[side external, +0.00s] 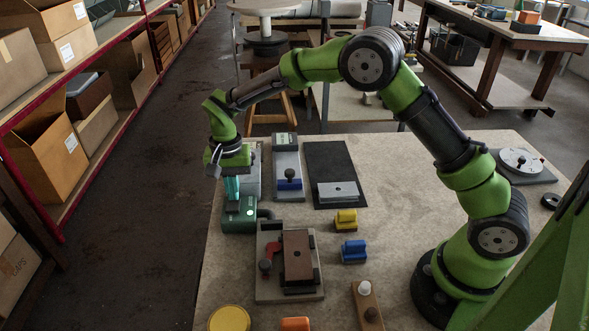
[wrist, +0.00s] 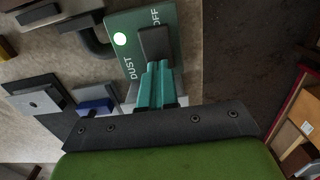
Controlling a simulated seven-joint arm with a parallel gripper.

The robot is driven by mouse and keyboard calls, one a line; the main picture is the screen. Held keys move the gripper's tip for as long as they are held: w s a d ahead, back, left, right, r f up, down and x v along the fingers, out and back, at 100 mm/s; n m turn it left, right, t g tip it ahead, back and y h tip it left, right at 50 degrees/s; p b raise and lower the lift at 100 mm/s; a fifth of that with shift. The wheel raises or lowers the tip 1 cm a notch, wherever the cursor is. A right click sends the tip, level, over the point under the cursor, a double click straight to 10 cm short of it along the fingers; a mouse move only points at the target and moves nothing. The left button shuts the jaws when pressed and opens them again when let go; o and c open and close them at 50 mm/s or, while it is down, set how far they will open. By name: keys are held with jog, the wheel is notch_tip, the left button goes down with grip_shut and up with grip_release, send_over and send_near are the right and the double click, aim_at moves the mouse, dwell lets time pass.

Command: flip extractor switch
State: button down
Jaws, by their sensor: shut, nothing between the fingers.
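The extractor switch is a green box (side external: 240,222) near the left edge of the bench, also in the wrist view (wrist: 184,28). Its face reads DUST and OFF. My gripper (side external: 232,196) points down over the box. In the wrist view its teal fingers (wrist: 157,68) are together and empty, with their tips at the rocker's near edge. I cannot tell whether they touch it.
A dark hose or pipe (side external: 265,213) leaves the box. Beside it is a grey base with a brown block (side external: 296,253). Behind stands a grey fixture with a blue part (side external: 288,184), then a black mat (side external: 322,160) with a metal plate. Yellow (side external: 346,219) and blue (side external: 353,251) blocks lie to the right.

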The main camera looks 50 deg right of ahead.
jog(key=shift+s+a+r, duration=0.25)
jog(key=shift+s+a, duration=0.3)
jog(key=shift+s, duration=0.05)
notch_tip(320, 180, up, 14)
jog(key=w+d, duration=0.1)
jog(key=shift+w+d, duration=0.4)
jog(key=shift+f, duration=0.1)
